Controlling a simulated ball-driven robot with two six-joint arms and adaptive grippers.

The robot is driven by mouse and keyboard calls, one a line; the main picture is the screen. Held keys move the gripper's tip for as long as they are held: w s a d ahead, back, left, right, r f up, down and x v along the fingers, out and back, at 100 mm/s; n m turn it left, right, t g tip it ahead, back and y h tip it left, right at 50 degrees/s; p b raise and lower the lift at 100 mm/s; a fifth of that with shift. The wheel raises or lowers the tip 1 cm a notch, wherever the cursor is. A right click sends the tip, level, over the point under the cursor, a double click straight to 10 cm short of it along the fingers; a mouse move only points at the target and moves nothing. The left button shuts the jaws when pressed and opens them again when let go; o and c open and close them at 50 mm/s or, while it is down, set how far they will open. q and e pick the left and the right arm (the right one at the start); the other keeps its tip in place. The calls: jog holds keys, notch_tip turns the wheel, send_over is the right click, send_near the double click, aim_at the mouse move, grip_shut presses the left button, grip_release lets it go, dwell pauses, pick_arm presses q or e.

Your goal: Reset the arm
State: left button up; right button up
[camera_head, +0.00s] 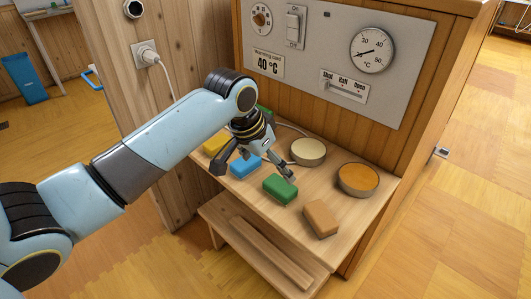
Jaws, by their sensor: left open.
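My left arm comes in from the left, and its gripper (254,170) is open above the wooden shelf (297,218). Its fingers are spread over the blue block (245,167), with one finger to the left and the other near the green block (280,189). I cannot tell whether a finger touches either block. A yellow block (215,144) lies at the left, partly hidden by the arm. A tan block (321,218) lies at the front right. A round jar with a cream top (308,150) and one with an orange top (358,179) stand behind the blocks. My right gripper is not in view.
A panel (335,50) with a dial, switch, slider and gauge (371,50) rises behind the shelf. A lower wooden step (262,250) is below it. A plugged cord (148,55) hangs on the left wall. Open floor lies at the right.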

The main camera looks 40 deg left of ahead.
pick_arm(q)
jog(key=v, duration=0.2)
jog(key=shift+s+r, duration=0.15)
jog(key=shift+r, duration=0.1)
dwell(0.3)
jog(key=s+f+n+g+b, duration=0.1)
jog(key=s+f, duration=0.6)
jog(key=f, duration=0.2)
jog(key=s+f+g+b, duration=0.1)
jog(key=s+f+g, duration=0.1)
jog(key=s+f, duration=0.6)
jog(key=s+f+n+g+b, duration=0.1)
jog(key=s+f, duration=0.4)
jog(key=f, duration=0.6)
jog(key=s+f, duration=0.7)
jog(key=s, duration=0.4)
jog(key=s+f+m+y+b, duration=0.1)
jog(key=s+f, duration=0.7)
jog(key=s, duration=0.3)
jog(key=shift+d, duration=0.25)
